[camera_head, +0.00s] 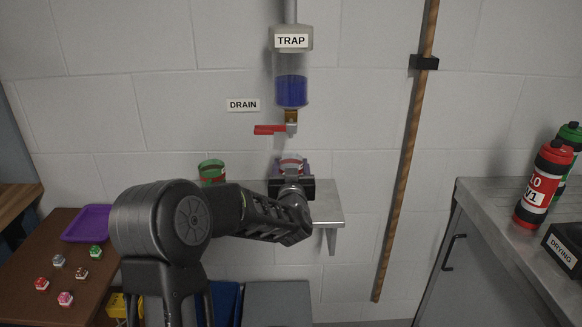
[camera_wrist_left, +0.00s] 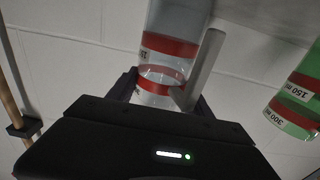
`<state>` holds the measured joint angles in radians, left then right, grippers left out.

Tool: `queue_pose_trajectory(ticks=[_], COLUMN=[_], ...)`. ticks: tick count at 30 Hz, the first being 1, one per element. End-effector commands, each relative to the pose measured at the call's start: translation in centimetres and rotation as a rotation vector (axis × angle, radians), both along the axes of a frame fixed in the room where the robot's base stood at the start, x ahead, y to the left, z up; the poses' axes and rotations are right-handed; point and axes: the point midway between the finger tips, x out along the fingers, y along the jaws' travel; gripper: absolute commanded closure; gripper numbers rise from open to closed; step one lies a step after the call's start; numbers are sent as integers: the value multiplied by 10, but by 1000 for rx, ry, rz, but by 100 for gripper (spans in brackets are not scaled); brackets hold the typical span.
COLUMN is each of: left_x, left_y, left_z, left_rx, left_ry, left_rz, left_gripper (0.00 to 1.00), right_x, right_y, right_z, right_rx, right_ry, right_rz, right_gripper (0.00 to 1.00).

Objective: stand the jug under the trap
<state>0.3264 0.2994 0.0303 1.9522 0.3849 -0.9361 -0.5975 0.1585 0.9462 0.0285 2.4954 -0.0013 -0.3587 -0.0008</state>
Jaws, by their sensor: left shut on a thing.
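The trap (camera_head: 291,90) is a clear vessel on the wall, part filled with blue liquid, with a spout at its bottom. A clear jug with red bands (camera_head: 291,163) is below the spout in the head view, apart from it. My left gripper (camera_head: 291,182) is shut on this jug. In the left wrist view the jug (camera_wrist_left: 165,65) is between the fingers (camera_wrist_left: 168,92), with a grey bar beside it. My arm and gripper hide the jug's lower part, so I cannot tell whether it touches the shelf. My right gripper is out of view.
A green jug (camera_head: 211,171) stands left of the held jug. The wall shelf (camera_head: 328,205) has bare room at its right end. A red lever (camera_head: 269,129) sticks out left from the spout. A wooden pole (camera_head: 404,160) stands to the right. A counter holds bottles (camera_head: 543,186).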

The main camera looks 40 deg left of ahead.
Motion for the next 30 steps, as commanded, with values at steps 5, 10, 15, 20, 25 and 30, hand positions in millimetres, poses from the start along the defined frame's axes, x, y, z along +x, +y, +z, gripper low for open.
queue_pose_trajectory(ticks=[5,10,15,20,25,30], left_x=[0,0,0,0,0,0], left_y=[0,0,0,0,0,0], left_z=[0,-3,-4,-4,-4,-1], left_rx=[1,0,0,0,0,0], left_ry=[-3,-2,-1,-1,-1,-1], left_rz=[0,0,0,0,0,0], left_gripper=[100,100,33,20,19,19], right_x=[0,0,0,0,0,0], right_y=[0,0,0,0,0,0], right_z=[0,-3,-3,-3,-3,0], right_rx=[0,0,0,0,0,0], right_ry=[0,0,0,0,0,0], right_rz=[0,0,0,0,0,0], right_gripper=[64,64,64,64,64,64])
